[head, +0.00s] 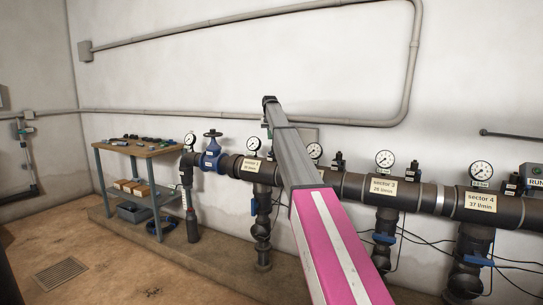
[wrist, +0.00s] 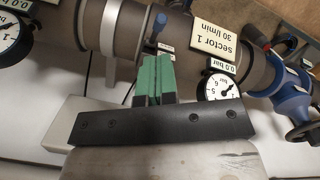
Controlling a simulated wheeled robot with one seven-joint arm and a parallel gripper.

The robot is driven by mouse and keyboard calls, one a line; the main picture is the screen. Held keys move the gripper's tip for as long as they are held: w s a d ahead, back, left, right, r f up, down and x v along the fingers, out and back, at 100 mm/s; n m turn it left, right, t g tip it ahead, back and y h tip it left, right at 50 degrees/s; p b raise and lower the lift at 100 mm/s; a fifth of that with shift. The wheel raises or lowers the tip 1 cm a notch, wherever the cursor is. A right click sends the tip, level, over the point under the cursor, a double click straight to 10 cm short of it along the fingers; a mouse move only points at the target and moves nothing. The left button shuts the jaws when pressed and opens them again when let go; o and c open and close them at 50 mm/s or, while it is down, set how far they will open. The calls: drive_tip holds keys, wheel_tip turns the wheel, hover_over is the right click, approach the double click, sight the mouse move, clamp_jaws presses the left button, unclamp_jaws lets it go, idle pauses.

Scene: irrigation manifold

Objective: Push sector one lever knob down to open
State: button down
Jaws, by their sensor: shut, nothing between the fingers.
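The sector 1 label (head: 252,165) is on the dark pipe left of my arm in the head view. A small blue lever part (head: 254,206) shows on the drop pipe below it. In the wrist view, the picture is upside down and the sector 1 label (wrist: 215,38) is near the top. A small dark blue knob (wrist: 160,22) shows just beyond my fingertips, but I cannot tell whether they touch. My gripper (wrist: 154,72) has green fingers, shut together and empty.
The sector 1 gauge (wrist: 219,86) is close right of my fingers in the wrist view. A shelved cart (head: 140,150) stands left. The floor at front left is clear.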

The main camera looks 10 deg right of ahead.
sight(271, 155)
drive_tip(key=shift+f, duration=0.1)
idle(0.3)
drive_tip(key=shift+s+f, duration=0.2)
drive_tip(key=shift+f, duration=1.15)
drive_tip(key=shift+s+f, duration=0.2)
drive_tip(key=shift+f, duration=1.8)
drive_tip(key=shift+f, duration=2.2)
drive_tip(key=shift+w, duration=0.1)
drive_tip(key=w, duration=0.1)
drive_tip(key=w+r, duration=0.1)
drive_tip(key=w, duration=0.1)
drive_tip(key=shift+d+r, duration=0.1)
drive_tip(key=shift+d, duration=0.05)
